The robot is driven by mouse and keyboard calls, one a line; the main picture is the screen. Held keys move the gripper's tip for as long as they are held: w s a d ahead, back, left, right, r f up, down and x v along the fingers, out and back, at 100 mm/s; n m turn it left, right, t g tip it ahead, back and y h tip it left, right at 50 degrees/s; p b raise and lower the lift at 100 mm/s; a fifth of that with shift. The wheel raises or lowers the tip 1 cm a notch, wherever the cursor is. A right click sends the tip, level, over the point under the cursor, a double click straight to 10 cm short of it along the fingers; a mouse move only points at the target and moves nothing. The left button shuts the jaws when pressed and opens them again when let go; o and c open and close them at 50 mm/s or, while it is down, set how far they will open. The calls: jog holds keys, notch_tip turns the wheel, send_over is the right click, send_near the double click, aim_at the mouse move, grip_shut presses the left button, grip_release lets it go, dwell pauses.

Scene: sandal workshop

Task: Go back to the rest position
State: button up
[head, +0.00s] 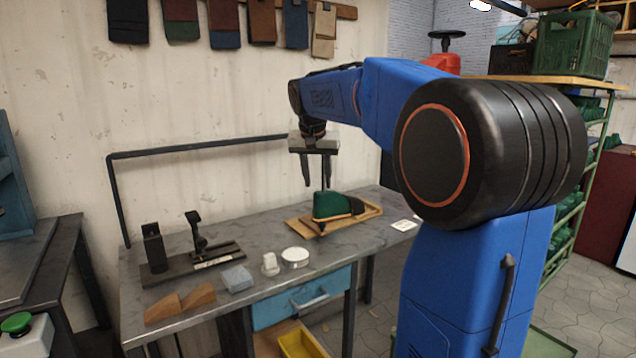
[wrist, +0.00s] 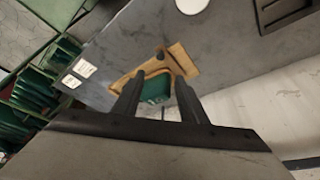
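My gripper (head: 318,170) hangs pointing down above the right half of the grey workbench (head: 225,255). Its two dark fingers are apart with nothing between them, and the wrist view also shows them spread (wrist: 160,96). There is a gap between the fingertips and the green piece. My blue arm reaches out from the right and is bent at the elbow.
On the bench stand a black fixture (head: 160,272), a grey block (head: 237,278), a white round dish (head: 295,257), a small white jar (head: 270,264) and wooden wedges (head: 180,303). A green button box (head: 22,335) is at lower left. Green shelving (head: 575,215) stands at right.

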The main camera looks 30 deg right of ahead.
dwell(0.4)
jog(key=s+a+f+n+y, duration=0.1)
jog(key=s+a+f+n, duration=0.15)
jog(key=s+a, duration=0.45)
jog(key=s+a+f+n+y, duration=0.15)
jog(key=s+a+f, duration=0.25)
jog(key=s, duration=0.6)
jog(key=s+a+f+n, duration=0.2)
jog(key=s+a+f, duration=0.1)
jog(key=s+f, duration=0.4)
jog(key=s+a+f+n+t, duration=0.1)
jog(key=s+a+f+n, duration=0.1)
jog(key=s+f, duration=0.5)
jog(key=s+a, duration=0.1)
jog(key=s, duration=0.2)
jog(key=shift+s+a+f+n+y, duration=0.2)
jog(key=shift+a+f+n+y, duration=0.1)
jog(key=shift+a+f+y, duration=0.05)
